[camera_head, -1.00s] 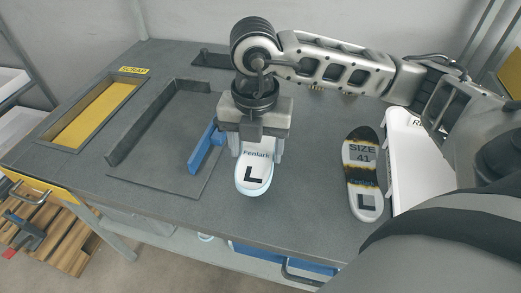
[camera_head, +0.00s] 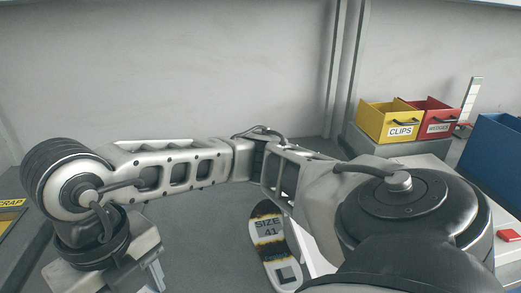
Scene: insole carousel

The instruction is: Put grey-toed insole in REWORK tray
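The insole (camera_head: 270,252) marked SIZE 41 and L lies on the grey table in the lower middle. It has a greyish upper part, a dark band with yellow edging and a pale heel. Part of the white tray (camera_head: 318,258) shows right of it, mostly behind my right arm. My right gripper (camera_head: 112,277) is at the lower left, well left of the insole. Its fingertips and anything between them are cut off by the bottom edge. My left gripper is out of view.
A yellow CLIPS bin (camera_head: 391,121) and a red bin (camera_head: 432,119) stand at the back right, with a blue bin (camera_head: 495,148) farther right. Part of the SCRAP tray (camera_head: 12,217) shows at the left edge. My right arm spans the middle.

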